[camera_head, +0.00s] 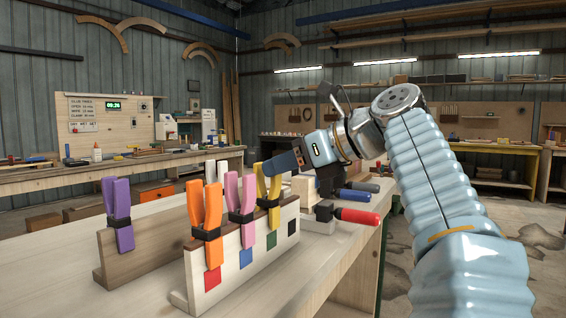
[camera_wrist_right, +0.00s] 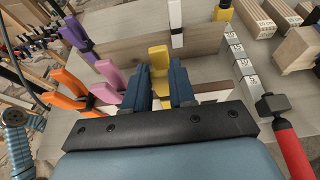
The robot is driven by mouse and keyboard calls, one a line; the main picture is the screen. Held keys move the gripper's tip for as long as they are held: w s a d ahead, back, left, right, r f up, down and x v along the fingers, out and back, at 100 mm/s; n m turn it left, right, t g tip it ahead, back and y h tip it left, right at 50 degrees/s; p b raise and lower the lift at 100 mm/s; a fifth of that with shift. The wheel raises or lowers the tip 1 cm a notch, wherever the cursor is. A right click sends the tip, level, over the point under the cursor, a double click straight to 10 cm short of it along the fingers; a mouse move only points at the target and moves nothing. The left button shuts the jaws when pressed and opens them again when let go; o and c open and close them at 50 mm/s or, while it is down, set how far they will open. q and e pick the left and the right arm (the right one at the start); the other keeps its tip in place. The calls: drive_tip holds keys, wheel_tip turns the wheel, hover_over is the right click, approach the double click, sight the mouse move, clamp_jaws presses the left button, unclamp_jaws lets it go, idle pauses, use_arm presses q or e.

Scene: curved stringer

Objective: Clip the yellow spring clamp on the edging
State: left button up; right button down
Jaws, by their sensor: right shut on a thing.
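The yellow spring clamp (camera_head: 273,215) is upright at the top edge of the pale board, above its green square (camera_head: 270,241). Its lower jaw shows in front of the board face; whether it grips is hard to tell. My right gripper (camera_head: 284,166) is at its handles from the right. In the right wrist view, the yellow clamp (camera_wrist_right: 158,58) stands between the dark blue fingers (camera_wrist_right: 160,85). The pale board (camera_head: 232,262) carries dark brown edging (camera_head: 288,200) along its top. An orange clamp (camera_head: 212,250) and a pink clamp (camera_head: 247,232) sit on it to the left. My left gripper is out of view.
A brown board (camera_head: 150,247) stands behind, with a purple clamp (camera_head: 117,205) and a white clamp (camera_wrist_right: 176,22). Red-handled (camera_head: 357,216) and blue-handled (camera_head: 355,195) tools lie right of the pale board. Wood blocks (camera_wrist_right: 297,52) stand beyond. The bench front is clear.

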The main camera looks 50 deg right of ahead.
drive_tip(key=shift+f, duration=0.15)
drive_tip(key=c, duration=0.9)
unclamp_jaws()
drive_tip(key=shift+o, duration=0.2)
drive_tip(key=shift+s, duration=0.1)
drive_tip(key=p+v, duration=0.3)
drive_tip(key=v, duration=1)
drive_tip(key=shift+s+r, duration=0.25)
